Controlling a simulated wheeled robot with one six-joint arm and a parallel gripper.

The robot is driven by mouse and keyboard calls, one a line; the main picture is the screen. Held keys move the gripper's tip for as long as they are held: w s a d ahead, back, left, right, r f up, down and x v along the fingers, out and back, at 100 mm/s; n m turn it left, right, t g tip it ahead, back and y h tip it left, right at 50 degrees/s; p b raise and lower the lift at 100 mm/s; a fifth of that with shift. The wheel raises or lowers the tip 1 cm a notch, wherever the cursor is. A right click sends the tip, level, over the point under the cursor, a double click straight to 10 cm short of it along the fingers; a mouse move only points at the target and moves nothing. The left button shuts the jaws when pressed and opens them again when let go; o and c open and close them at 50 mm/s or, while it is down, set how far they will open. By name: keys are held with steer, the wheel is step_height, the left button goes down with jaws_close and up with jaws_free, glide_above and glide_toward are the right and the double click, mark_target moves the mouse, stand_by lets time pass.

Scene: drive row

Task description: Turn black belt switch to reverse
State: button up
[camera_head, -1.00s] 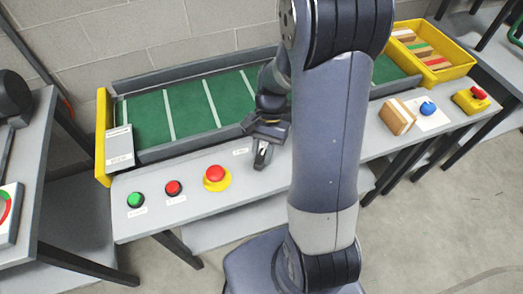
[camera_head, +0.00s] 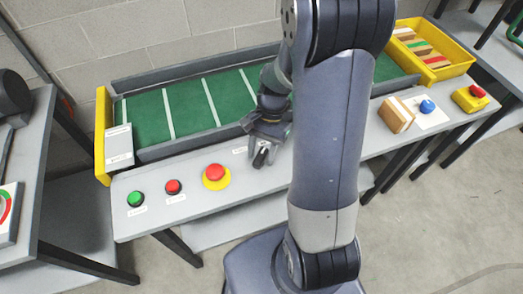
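My gripper (camera_head: 262,155) is low over the grey control ledge (camera_head: 215,200), right of the red mushroom button and in front of the green belt (camera_head: 185,112). Its fingers point down and look close together around a small dark spot. The black belt switch cannot be made out clearly; the gripper covers the place beside a small white label (camera_head: 240,150). I cannot tell whether the fingers touch or hold the switch, or which way it points.
On the ledge to the left are a green button (camera_head: 135,198), a red button (camera_head: 173,187) and a red mushroom button on yellow (camera_head: 215,174). To the right are a cardboard box (camera_head: 397,115), a blue knob (camera_head: 427,107) and a yellow tray of boxes (camera_head: 438,72).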

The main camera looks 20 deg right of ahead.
steer(key=v, duration=1)
steer(key=shift+r, duration=0.4)
steer(key=shift+f, duration=0.1)
steer(key=x, duration=1)
steer(key=shift+f, duration=0.3)
